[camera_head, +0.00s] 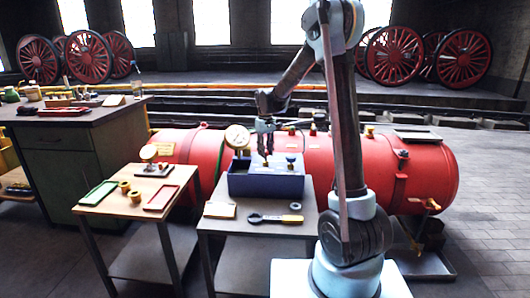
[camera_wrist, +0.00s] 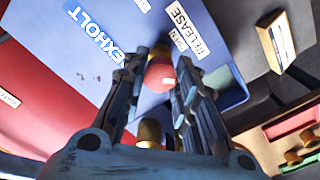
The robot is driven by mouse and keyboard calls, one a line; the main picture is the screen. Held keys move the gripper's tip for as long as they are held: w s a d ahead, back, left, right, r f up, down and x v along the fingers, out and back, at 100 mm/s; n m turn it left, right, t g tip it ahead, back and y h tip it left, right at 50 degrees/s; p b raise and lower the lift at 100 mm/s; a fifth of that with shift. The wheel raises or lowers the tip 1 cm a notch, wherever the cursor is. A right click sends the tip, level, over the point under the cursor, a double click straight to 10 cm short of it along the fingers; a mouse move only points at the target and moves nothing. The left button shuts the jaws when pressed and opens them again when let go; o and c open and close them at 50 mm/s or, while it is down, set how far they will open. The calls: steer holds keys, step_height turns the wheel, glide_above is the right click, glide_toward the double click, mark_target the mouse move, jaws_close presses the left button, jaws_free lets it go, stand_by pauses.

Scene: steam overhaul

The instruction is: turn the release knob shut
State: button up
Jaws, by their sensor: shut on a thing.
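The blue box (camera_head: 265,183) stands on the middle table. In the wrist view its blue panel (camera_wrist: 95,45) carries a label reading RELEASE (camera_wrist: 186,28), with a smaller OPEN label beside it. A round red knob (camera_wrist: 160,78) with a small white mark sits just below these labels. My gripper (camera_wrist: 160,66) has its two fingers on either side of the red knob and is shut on it. In the head view my gripper (camera_head: 265,152) points down over the top of the box, and the knob between its fingers is too small to make out. A brass part (camera_wrist: 150,132) shows between the fingers.
A round gauge (camera_head: 237,137) stands at the box's back left. A wrench (camera_head: 275,218) and a tan card (camera_head: 220,210) lie in front. A red tank (camera_head: 420,165) lies behind. The left table holds trays (camera_head: 161,197).

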steer(key=m, duration=0.4)
steer(key=shift+w+m, duration=0.1)
steer(key=shift+m, duration=2.7)
steer(key=o, duration=1.1)
steer(key=shift+r, duration=0.15)
step_height(320, 180, up, 12)
steer(key=shift+f, duration=0.15)
steer(key=shift+d, duration=0.1)
